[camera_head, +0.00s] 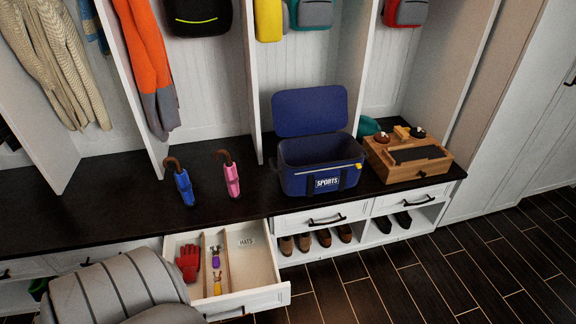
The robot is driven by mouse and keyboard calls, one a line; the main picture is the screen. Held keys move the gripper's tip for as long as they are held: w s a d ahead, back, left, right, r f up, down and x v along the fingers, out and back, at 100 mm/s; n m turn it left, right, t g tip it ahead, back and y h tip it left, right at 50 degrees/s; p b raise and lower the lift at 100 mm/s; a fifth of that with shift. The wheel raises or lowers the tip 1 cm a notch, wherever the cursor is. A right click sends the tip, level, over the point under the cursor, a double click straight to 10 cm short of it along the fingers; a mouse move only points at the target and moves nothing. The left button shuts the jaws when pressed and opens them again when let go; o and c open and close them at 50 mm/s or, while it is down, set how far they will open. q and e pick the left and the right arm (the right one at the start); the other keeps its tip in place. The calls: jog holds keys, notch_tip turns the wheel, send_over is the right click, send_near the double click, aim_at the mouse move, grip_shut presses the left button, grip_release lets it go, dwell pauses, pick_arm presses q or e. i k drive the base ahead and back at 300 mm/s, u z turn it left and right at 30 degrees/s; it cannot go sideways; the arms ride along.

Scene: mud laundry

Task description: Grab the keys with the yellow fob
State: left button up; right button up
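The keys with the yellow fob (217,286) lie in the middle compartment of an open white drawer (265,270), nearer the drawer front. A second set with a purple fob (214,255) lies behind them in the same narrow compartment. Red gloves (188,263) are in the compartment to the left. The right compartment is marked HATS and looks empty. Neither of my grippers is in view.
Above the drawer, a dark bench top holds a blue umbrella (184,188), a pink umbrella (232,180), an open blue cooler (320,175) and a wooden box (405,165). A grey ribbed shape at bottom left covers the drawer's front left part. Floor at right is clear.

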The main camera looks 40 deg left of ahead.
aim_at(217, 287)
jog(key=z, duration=1.75)
jog(key=k, duration=1.4)
jog(key=u, duration=1.65)
